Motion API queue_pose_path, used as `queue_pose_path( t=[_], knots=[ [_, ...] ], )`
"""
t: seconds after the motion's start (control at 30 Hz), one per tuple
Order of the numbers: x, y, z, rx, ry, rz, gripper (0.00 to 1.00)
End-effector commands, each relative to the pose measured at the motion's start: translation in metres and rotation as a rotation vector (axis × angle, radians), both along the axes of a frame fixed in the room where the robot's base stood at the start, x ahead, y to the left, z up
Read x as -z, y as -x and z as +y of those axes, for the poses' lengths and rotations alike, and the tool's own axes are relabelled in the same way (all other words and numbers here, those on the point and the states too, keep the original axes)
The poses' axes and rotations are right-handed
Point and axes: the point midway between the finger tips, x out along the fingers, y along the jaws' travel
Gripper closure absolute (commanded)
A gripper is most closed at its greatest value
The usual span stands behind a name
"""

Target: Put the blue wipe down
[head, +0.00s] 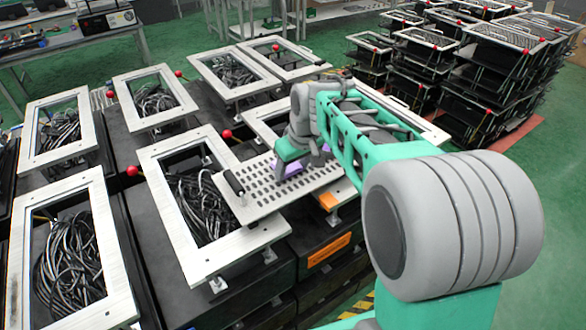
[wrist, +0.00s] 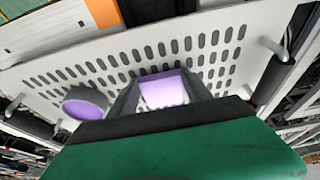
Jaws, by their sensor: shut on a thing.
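The blue wipe (wrist: 163,91) looks pale lilac and sits between the two fingers of my gripper (wrist: 164,86) in the wrist view. My gripper is shut on it, over the perforated light-grey plate (wrist: 60,75). In the head view my gripper (head: 302,160) is low over the same plate (head: 262,196), and a patch of lilac (head: 290,169) shows just below it. My gripper hides most of the wipe there. I cannot tell whether the wipe touches the plate.
A round grey piece with a purple face (wrist: 87,105) is left of my fingers in the wrist view. A black handle (head: 234,183) stands at the plate's left end. Open frames with cables (head: 205,205) and red-knobbed levers (head: 227,134) surround the plate.

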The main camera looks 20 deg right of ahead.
Motion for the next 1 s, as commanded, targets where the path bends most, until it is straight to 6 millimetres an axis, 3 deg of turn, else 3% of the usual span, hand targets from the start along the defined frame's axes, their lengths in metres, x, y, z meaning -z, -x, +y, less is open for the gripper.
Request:
queue_pose_path(
  t=[0.03, 0.1, 0.13, 0.3, 0.4, 0.77, 1.0],
  knots=[
    [0.023, 0.009, 0.0, 0.001, -0.002, 0.041, 1.0],
    [0.022, 0.009, 0.0, 0.001, -0.002, 0.042, 1.0],
    [0.022, 0.009, 0.0, 0.001, -0.002, 0.042, 0.4],
    [0.023, 0.009, 0.0, 0.002, -0.002, 0.042, 0.26],
    [0.023, 0.009, 0.001, 0.0, -0.003, 0.043, 0.21],
    [0.022, 0.009, 0.003, -0.006, -0.004, 0.042, 0.21],
    [-0.013, 0.014, 0.0, -0.003, -0.003, 0.036, 0.21]
  ],
)
